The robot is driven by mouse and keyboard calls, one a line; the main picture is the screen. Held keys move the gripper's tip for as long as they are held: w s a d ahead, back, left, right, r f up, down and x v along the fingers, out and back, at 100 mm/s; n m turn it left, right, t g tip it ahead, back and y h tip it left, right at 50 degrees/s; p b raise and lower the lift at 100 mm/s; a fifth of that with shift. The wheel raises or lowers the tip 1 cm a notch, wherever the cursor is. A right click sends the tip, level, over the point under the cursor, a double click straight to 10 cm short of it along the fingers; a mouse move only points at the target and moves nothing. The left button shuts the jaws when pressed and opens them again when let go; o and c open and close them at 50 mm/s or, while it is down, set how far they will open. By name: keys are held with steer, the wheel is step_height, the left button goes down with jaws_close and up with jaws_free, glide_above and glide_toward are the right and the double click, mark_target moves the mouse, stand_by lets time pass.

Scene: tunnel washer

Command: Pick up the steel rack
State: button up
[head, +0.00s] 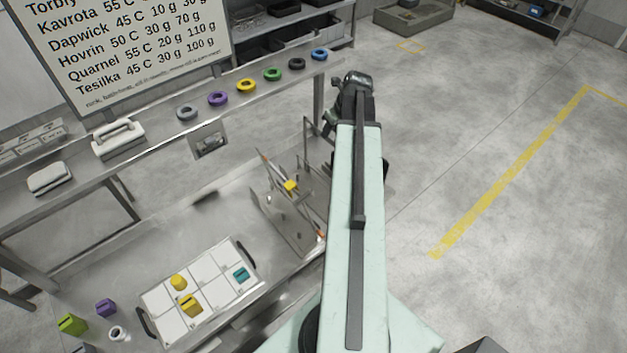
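What looks like the steel rack (283,215) stands on the steel table just left of my arm. It has a flat grey base, thin upright rods and a slanted bar, with a small yellow piece on it and orange tips. My arm hides part of its right side. My gripper (352,92) is at the far end of my pale green arm, beyond the rack and near the right end of the shelf. Its dark end shows small and its fingers cannot be made out. No contact between it and the rack shows.
A white compartment tray (212,263) with yellow and teal pieces lies front left. Loose coloured pieces (72,323) lie left of it. A raised shelf (150,142) holds coloured rings and white-handled items. A sign (130,50) stands behind. Open floor (470,150) lies right.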

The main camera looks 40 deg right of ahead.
steer(key=b+x, duration=0.3)
steer(key=shift+a+f, duration=0.15)
steer(key=shift+f, duration=0.1)
steer(key=b+x, duration=0.4)
steer(key=shift+a, duration=0.15)
jaws_close()
stand_by(1.2)
